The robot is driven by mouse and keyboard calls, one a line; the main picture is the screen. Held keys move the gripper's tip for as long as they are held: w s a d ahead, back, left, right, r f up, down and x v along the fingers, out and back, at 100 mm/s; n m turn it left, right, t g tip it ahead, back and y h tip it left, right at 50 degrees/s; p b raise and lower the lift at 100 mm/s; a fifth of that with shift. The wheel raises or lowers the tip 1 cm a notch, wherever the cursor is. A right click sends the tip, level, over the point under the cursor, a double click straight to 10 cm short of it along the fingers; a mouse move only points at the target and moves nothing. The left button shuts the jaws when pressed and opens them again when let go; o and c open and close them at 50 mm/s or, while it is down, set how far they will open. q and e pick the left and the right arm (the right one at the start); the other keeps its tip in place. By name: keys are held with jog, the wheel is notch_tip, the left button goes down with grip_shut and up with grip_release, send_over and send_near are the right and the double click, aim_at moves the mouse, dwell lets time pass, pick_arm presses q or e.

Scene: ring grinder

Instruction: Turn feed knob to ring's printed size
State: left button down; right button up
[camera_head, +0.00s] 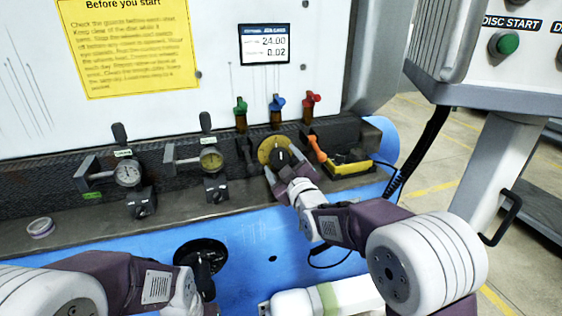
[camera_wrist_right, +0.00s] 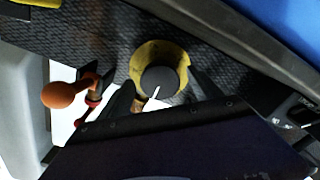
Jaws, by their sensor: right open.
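The feed knob, a black knob (camera_head: 282,157) on a yellow dial (camera_head: 265,147), is on the machine's dark front band. In the right wrist view the knob (camera_wrist_right: 160,80) has a white pointer line. My right gripper (camera_head: 284,176) is at the knob; its open dark fingers (camera_wrist_right: 161,86) appear on either side of it. Contact cannot be told. A small pale ring (camera_head: 40,227) lies on the ledge at the left; its printing is too small to read. A display (camera_head: 264,44) reads 24.00 and 0.02. My left gripper (camera_head: 196,290) is low; its fingers are unclear.
Green, blue and red valves (camera_head: 277,103) stand above.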

jog(key=shift+w+a, duration=0.2)
jog(key=shift+w, duration=0.35)
jog(key=c, duration=1.4)
jog(key=shift+o, duration=0.2)
jog(key=m+b, duration=0.1)
jog(key=m, duration=0.2)
jog(key=shift+f+b, duration=0.15)
jog(key=shift+b, duration=0.15)
jog(key=m+b, duration=0.2)
jog(key=m, duration=0.3)
jog(key=shift+m, duration=0.4)
jog(key=m+b, duration=0.1)
jog(key=m, duration=0.4)
jog(key=shift+s, duration=0.1)
jog(key=shift+m+b, duration=0.75)
jog(key=shift+m, duration=1.55)
